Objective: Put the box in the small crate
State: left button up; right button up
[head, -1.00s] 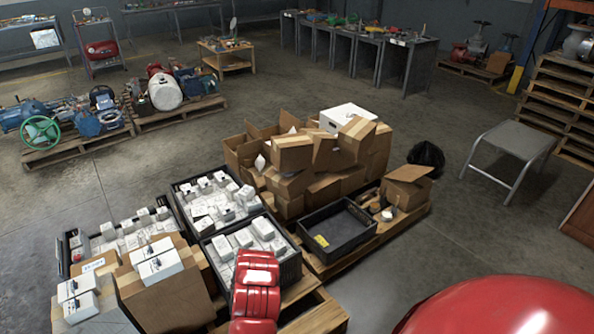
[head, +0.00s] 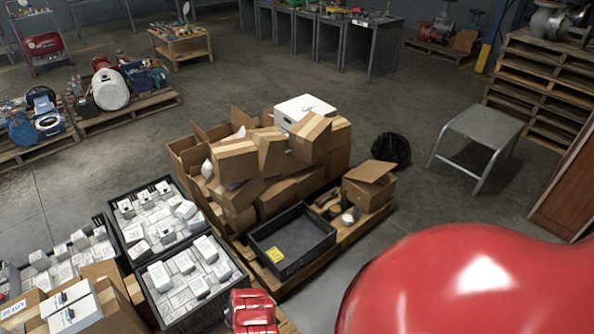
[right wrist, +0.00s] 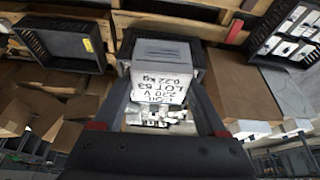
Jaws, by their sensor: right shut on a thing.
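The box is white with black handwriting, "COIL", "LOT 83", "230 V" and "0.32 kg" (right wrist: 162,84). My right gripper (right wrist: 160,62) is shut on it, with a dark finger on each side, in the right wrist view. Neither gripper shows in the head view; my left gripper is in neither view.
Black crates full of white boxes (head: 158,222) stand left of the small crate. Brown cartons (head: 240,190) are piled behind it. An open carton (head: 368,192) and loose parts lie to its right on the pallet (head: 352,236). A grey stool (head: 484,125) stands farther right.

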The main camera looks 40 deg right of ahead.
aim_at(311, 231)
jog(key=i+l+u, duration=0.25)
jog(key=l, duration=1.75)
jog(key=l+u, duration=0.2)
jog(key=l, duration=1.85)
